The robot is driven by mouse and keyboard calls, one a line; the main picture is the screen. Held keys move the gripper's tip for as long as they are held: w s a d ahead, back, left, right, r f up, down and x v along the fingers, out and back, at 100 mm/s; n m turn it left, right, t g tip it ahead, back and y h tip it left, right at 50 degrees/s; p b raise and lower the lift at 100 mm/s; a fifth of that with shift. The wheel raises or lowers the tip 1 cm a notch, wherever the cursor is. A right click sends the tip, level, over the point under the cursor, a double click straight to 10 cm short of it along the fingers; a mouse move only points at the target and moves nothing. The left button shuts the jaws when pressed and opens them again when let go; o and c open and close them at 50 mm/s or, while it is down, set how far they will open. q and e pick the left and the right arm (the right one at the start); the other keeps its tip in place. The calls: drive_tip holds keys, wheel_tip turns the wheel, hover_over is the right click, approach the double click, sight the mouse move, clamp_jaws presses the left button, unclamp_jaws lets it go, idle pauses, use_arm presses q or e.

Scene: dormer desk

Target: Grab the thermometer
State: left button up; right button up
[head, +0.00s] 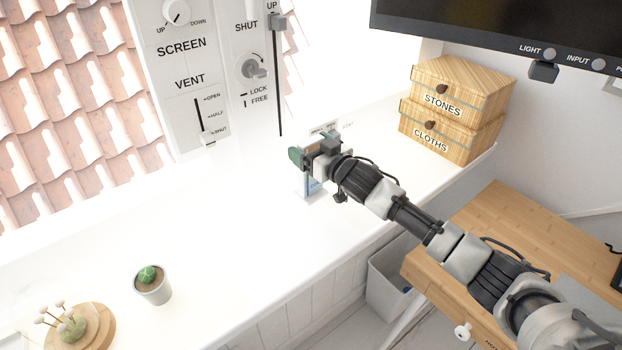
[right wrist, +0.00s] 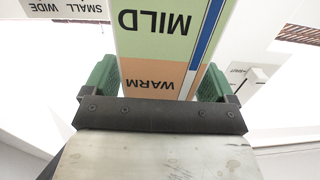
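The thermometer is an upright panel with a green MILD band and an orange WARM band (right wrist: 155,75), filling the space between my right gripper's fingers in the right wrist view. In the head view only its lower blue and white part (head: 314,187) shows, below the gripper, close to the white sill. My right gripper (head: 312,152) has its green fingers spread wide, one on each side of the panel; it also shows in the right wrist view (right wrist: 160,85). The fingers look very close to the panel's edges; contact is unclear. My left gripper is out of view.
Wooden boxes marked STONES (head: 450,90) and CLOTHS (head: 440,140) stand right of the gripper. A potted cactus (head: 152,290) and a pin holder (head: 72,330) stand at the left front. A bin (head: 385,285) is below the sill. The sill between is clear.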

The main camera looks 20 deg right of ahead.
drive_tip(key=c, duration=0.9)
drive_tip(key=shift+c, duration=0.9)
drive_tip(key=shift+r, duration=0.15)
